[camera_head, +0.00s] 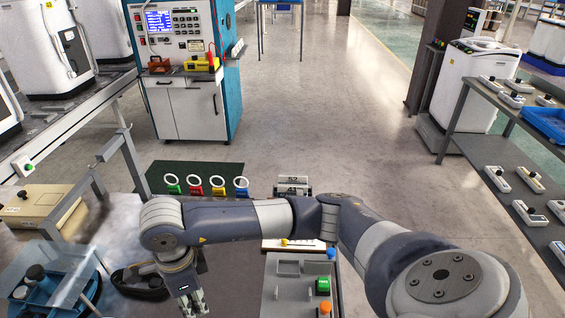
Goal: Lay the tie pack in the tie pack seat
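I cannot make out with certainty which thing is the tie pack. A black curved item (140,284) lies on the grey surface at the lower left, beside my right gripper. A grey panel (281,299) at the bottom centre has a shallow recess (289,267); I cannot tell whether this is the tie pack seat. My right arm comes in from the lower right and reaches across to the left. Its gripper (190,304) points down at the lower left; the small fingertips do not show whether it is open or shut. My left gripper is not in view.
A blue tray (48,293) with a black knob stands at far lower left, near a beige box (40,205). The panel carries a green button (323,286).

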